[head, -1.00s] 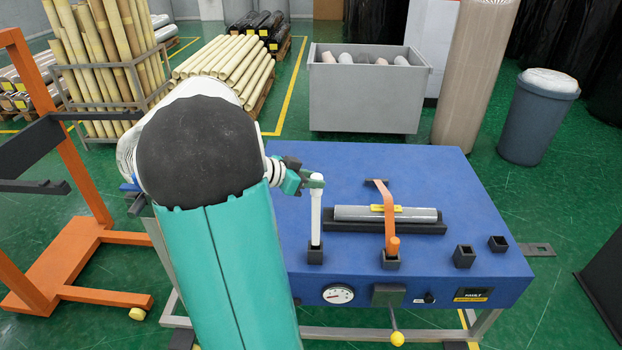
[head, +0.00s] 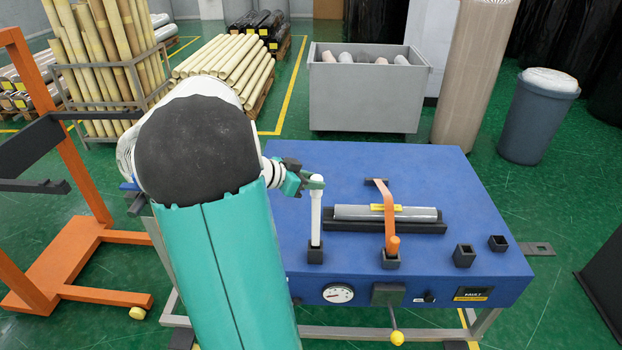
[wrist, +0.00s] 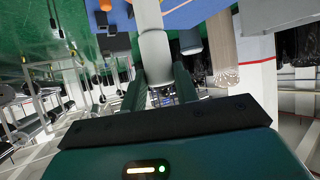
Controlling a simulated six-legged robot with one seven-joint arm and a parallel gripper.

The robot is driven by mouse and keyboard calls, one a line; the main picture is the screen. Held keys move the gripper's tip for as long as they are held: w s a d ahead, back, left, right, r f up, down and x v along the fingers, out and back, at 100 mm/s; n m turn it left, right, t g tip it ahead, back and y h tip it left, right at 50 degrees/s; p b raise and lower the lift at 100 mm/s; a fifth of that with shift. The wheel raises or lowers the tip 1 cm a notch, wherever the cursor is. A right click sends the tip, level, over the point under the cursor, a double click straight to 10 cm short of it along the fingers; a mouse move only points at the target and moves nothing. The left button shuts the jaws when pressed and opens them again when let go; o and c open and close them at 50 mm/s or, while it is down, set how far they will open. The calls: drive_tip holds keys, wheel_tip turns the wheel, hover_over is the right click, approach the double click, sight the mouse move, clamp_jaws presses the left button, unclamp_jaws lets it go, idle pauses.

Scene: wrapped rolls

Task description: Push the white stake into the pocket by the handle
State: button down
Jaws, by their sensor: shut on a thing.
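The white stake (head: 316,222) stands upright on the blue bench, its lower end at the mouth of a black square pocket (head: 315,256) near the front left. How deep it sits in the pocket I cannot tell. My gripper (head: 304,183) reaches in from the left and is shut on the handle. In the wrist view a pale shaft (wrist: 153,48) runs up from between my fingers (wrist: 158,88); the handle itself is hard to make out there.
An orange stake (head: 391,215) stands in another pocket (head: 391,261) to the right, its arm over a grey wrapped roll (head: 350,212) in a black cradle. Two empty pockets (head: 464,256) (head: 498,243) lie farther right.

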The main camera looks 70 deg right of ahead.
drive_tip(key=shift+f, duration=3.2)
drive_tip(key=c, duration=1)
unclamp_jaws()
drive_tip(key=v, duration=1.3)
drive_tip(key=shift+w+a+r, duration=0.2)
drive_tip(key=shift+w+a, duration=0.05)
drive_tip(key=shift+w, duration=0.05)
drive_tip(key=shift+w, duration=0.1)
